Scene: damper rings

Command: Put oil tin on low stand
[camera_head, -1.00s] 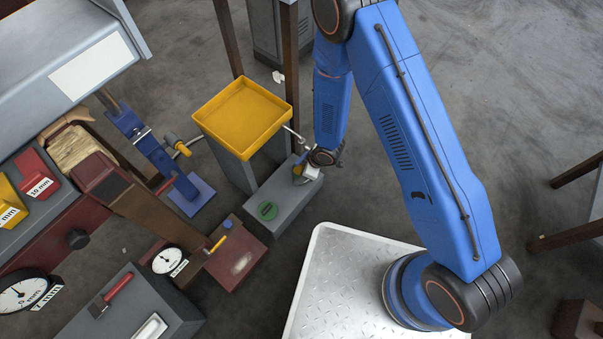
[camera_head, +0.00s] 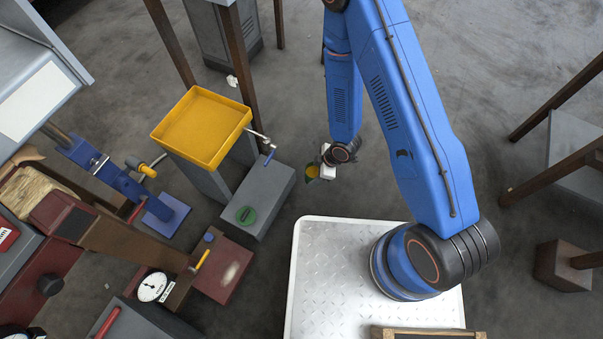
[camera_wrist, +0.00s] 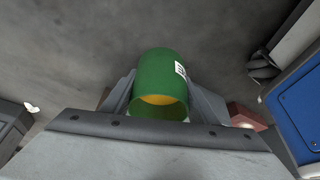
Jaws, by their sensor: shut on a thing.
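My gripper (camera_head: 320,172) is shut on a green tin (camera_wrist: 160,72), which I take to be the oil tin. The tin has a white label on its side and a yellow inside at its open end. In the head view the tin (camera_head: 311,171) is small and partly hidden by the gripper, to the right of a low grey block (camera_head: 265,205) and apart from it. I cannot tell for sure which block is the low stand.
A yellow tray (camera_head: 205,130) with a tap stands behind the grey block. A dark red block (camera_head: 222,268) and a dial gauge (camera_head: 152,287) are at the lower left. A brown block (camera_head: 562,268) is at the far right. Floor is clear around the gripper.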

